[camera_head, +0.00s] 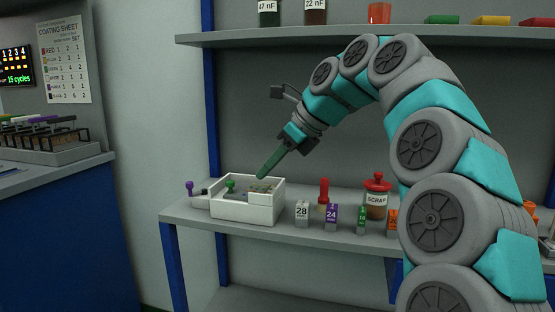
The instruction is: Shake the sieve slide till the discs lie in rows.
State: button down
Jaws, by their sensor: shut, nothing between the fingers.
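A white open box (246,213) stands on the left part of the grey bench. Inside it a green knob (230,184) stands on a grey piece (236,195), which may be the sieve slide. To its right lies a small tan part with dark spots (263,187); I cannot tell whether these are discs or whether they lie in rows. My gripper (262,176) is shut and empty, its long green fingers slanting down to the left. The tips appear over the back right of the box, and I cannot tell their height above it. The box's front wall hides its floor.
A purple-knobbed part (190,188) sits left of the box. Number blocks (302,213), a red-handled tool (324,192) and a red-lidded scrap jar (376,198) stand to its right. A shelf (300,37) runs above. A blue cabinet (60,235) stands left across a gap.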

aim_at(232, 183)
jog(key=a, duration=0.1)
jog(key=w+a+f, duration=0.2)
jog(key=a, duration=0.1)
jog(key=shift+w+f, duration=0.1)
jog(key=shift+f, duration=0.15)
jog(key=shift+w+a+f, duration=0.1)
jog(key=shift+w+a, duration=0.15)
jog(key=shift+a, duration=0.3)
jog(key=shift+w+a+r+p, duration=0.2)
jog(key=shift+a+p, duration=0.2)
jog(key=shift+p, duration=0.3)
jog(key=shift+w+a+p, duration=0.25)
jog(key=shift+a+p, duration=0.4)
jog(key=shift+a, duration=0.15)
jog(key=shift+a+f, duration=0.15)
jog(key=shift+f, duration=0.05)
